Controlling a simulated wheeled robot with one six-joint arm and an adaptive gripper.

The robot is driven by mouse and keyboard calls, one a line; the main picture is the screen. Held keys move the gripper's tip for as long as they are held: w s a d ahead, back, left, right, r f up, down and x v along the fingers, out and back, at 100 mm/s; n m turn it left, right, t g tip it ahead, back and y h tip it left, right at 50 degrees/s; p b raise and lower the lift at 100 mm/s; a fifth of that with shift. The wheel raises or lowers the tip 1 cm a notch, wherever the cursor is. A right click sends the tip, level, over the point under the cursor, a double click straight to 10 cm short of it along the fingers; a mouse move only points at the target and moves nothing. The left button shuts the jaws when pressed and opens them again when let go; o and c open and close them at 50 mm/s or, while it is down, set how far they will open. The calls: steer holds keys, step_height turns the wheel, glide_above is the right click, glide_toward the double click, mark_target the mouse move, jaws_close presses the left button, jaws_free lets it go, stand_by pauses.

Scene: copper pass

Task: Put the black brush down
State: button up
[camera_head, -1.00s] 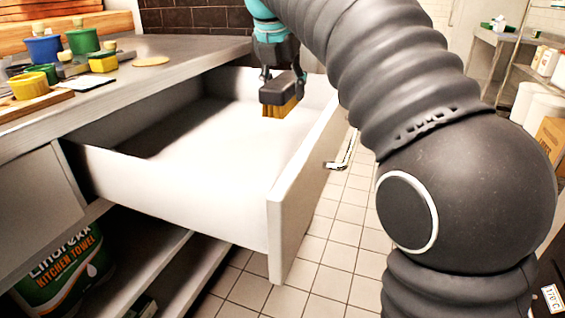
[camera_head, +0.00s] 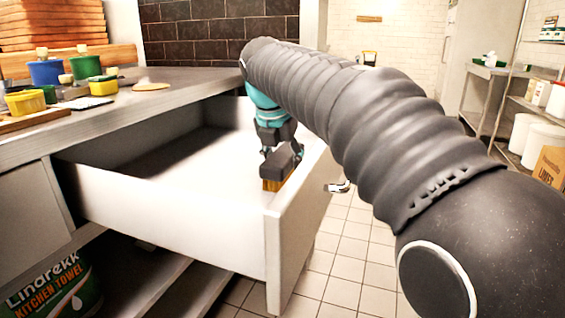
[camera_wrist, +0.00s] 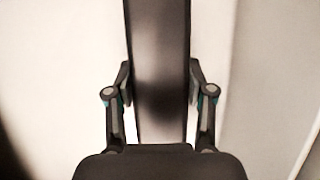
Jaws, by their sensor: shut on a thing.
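The black brush (camera_head: 283,161) has a dark block body and yellow-brown bristles pointing down. My gripper (camera_head: 281,150) is shut on it and holds it inside the open white drawer (camera_head: 170,215), close to the drawer's front panel. In the wrist view the brush's dark body (camera_wrist: 160,75) runs between the two fingers of my gripper (camera_wrist: 160,88). The pale drawer floor lies beneath it. I cannot tell whether the bristles touch the floor.
The grey counter (camera_head: 150,98) above the drawer carries a blue pot (camera_head: 46,73), a green pot (camera_head: 86,67) and several small containers. The drawer's front panel (camera_head: 298,225) stands close to the brush. The rest of the drawer looks empty. A kitchen towel pack (camera_head: 55,290) sits below.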

steer(key=o, duration=1.4)
steer(key=p+v, duration=0.3)
steer(key=v, duration=0.9)
steer(key=shift+w+r+p, duration=0.1)
steer(key=shift+r+p, duration=0.05)
steer(key=shift+p, duration=0.2)
